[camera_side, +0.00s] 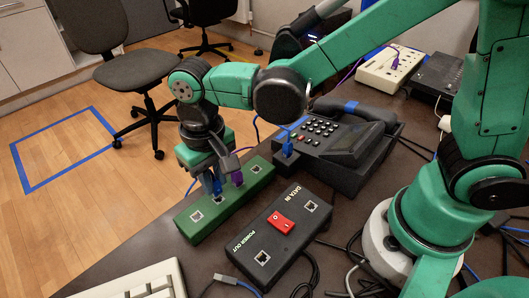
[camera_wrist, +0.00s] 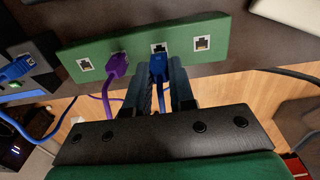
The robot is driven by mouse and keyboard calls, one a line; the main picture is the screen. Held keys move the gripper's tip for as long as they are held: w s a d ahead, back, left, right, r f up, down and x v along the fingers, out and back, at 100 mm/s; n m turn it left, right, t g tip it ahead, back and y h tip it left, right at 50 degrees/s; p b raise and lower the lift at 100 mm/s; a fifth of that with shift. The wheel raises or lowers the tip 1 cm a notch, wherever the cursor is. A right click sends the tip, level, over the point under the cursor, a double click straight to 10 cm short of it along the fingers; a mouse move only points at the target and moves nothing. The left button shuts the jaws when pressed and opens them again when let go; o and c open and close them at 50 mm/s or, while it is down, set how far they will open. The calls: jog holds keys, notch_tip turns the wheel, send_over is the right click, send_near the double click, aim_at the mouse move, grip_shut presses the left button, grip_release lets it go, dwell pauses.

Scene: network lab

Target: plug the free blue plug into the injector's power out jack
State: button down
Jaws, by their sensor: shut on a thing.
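My gripper (camera_side: 214,184) is low over the green jack block (camera_side: 230,208), shut on a blue plug (camera_side: 217,186). In the wrist view the blue plug (camera_wrist: 158,68) sits between the two fingers (camera_wrist: 159,84), its tip at a jack of the green block (camera_wrist: 206,44). I cannot tell whether it is seated there. The injector (camera_side: 290,243) is a black box with a red rocker switch (camera_side: 281,222) and white lettering. Its power out jack (camera_side: 262,257) is near the front corner and looks empty. The data in jack (camera_side: 311,206) also looks empty.
A purple plug (camera_side: 236,177) stands in the green block close beside my gripper. Another blue plug (camera_side: 287,147) is at the black desk phone (camera_side: 345,150). A grey plug on a blue cable (camera_side: 228,279) lies before the injector, near a keyboard (camera_side: 140,284) and loose black cables.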

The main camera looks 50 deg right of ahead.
jog(key=shift+r, duration=1.25)
jog(key=s+a+r, duration=0.1)
jog(key=s, duration=0.5)
jog(key=s+a+r, duration=0.2)
jog(key=s, duration=0.4)
send_over(262, 260)
jog(key=shift+f, duration=2.4)
jog(key=c, duration=1.3)
grip_release()
grip_shut()
